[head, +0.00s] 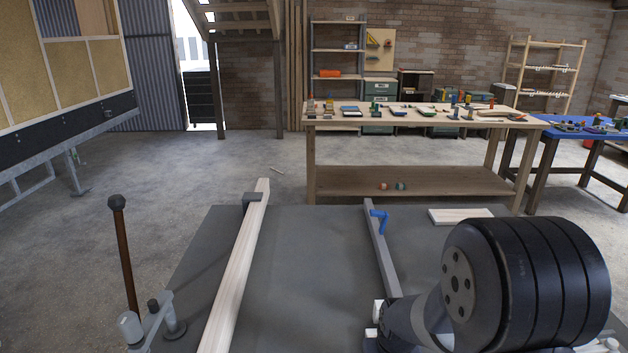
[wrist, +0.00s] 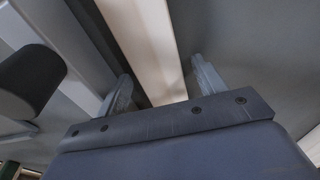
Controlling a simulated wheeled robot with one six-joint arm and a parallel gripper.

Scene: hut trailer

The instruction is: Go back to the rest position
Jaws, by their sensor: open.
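My gripper (wrist: 160,84) shows in the wrist view with its two grey fingers spread apart. It is open, with nothing clamped in it. A pale timber length (wrist: 143,40) runs through the view between and beyond the fingers; I cannot tell how far from them it lies. In the head view a long pale timber (head: 236,270) lies lengthwise on the grey worktop (head: 310,260). My arm fills the lower right of the head view, and my gripper cannot be made out there.
A grey bar with a blue handle (head: 379,219) and a short pale board (head: 460,215) lie on the worktop. A dark-knobbed rod (head: 124,250) stands at left. A wooden workbench (head: 330,181) with tools and a blue table (head: 570,131) stand behind. Concrete floor is open at left.

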